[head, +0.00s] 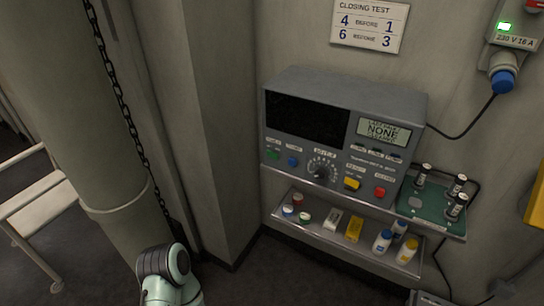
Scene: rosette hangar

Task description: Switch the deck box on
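The deck box (345,90) is a grey instrument case on a wall shelf, right of centre in the head view. Its large left screen (305,115) is dark. A small pale display (384,132) at its upper right reads "NONE" in the middle; the smaller lines are hard to read. Its front has a green button (273,155), a blue button (293,161), a black dial (321,168), a yellow button (352,184), a red button (380,192) and a row of small dark controls under the display. Neither gripper is in view; only part of my arm shows at the bottom left.
A cable runs from the box to a blue plug (502,80) under a wall socket with a green light. A green board (430,212) with posts is at right. Small items stand on the lower shelf (318,242). A thick pipe (90,120) and chain are left; a sign (369,25) hangs above.

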